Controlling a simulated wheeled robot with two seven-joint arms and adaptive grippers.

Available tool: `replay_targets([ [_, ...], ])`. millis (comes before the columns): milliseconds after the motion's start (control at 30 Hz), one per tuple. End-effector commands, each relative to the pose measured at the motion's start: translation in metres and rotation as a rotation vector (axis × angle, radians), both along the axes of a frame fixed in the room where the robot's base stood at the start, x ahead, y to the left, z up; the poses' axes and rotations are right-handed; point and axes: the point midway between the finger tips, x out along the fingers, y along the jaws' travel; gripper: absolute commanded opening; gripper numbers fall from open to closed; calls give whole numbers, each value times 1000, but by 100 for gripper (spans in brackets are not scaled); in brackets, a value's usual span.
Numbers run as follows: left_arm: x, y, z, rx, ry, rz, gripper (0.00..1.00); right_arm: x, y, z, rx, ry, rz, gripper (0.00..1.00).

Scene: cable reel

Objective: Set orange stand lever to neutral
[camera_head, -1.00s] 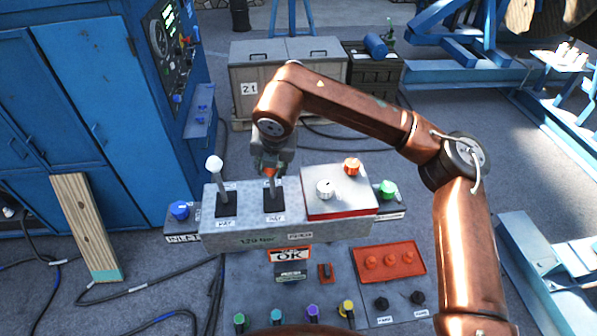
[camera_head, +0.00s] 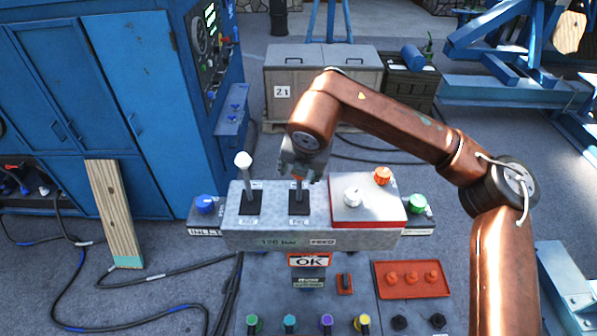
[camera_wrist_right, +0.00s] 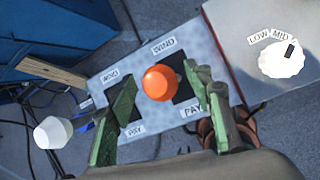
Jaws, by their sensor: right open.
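The orange-knobbed lever stands on the grey control console (camera_head: 270,240); its shaft (camera_head: 299,190) looks near upright in the head view, rising from a black slotted plate. Its orange round knob (camera_wrist_right: 160,83) is clear in the right wrist view, beside the WIND and PAY labels, but mostly hidden by the gripper in the head view. My right gripper (camera_head: 302,172) is over this lever. In the wrist view its green fingers (camera_wrist_right: 160,76) are open, one on each side of the knob, with gaps visible. My left gripper is not in view.
A white-knobbed lever (camera_head: 243,160) stands just left, also in the wrist view (camera_wrist_right: 53,132). To the right, a raised box (camera_head: 350,214) carries a white dial (camera_head: 352,196) and an orange-red knob (camera_head: 382,175). Blue (camera_head: 205,204) and green (camera_head: 418,203) knobs flank the console.

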Motion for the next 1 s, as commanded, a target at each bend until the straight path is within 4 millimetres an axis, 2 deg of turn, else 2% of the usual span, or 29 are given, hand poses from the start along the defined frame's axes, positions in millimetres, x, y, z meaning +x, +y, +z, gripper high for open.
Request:
replay_targets([
  [233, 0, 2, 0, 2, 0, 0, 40, -4, -1, 9, 1, 0, 0, 47],
  [700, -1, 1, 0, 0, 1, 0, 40, -42, -11, 89, 1, -2, 0, 47],
  [833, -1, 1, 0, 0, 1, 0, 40, -48, -13, 102, 0, -1, 0, 47],
  [1000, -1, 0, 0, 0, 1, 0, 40, -51, -13, 107, 0, 0, 0, 47],
])
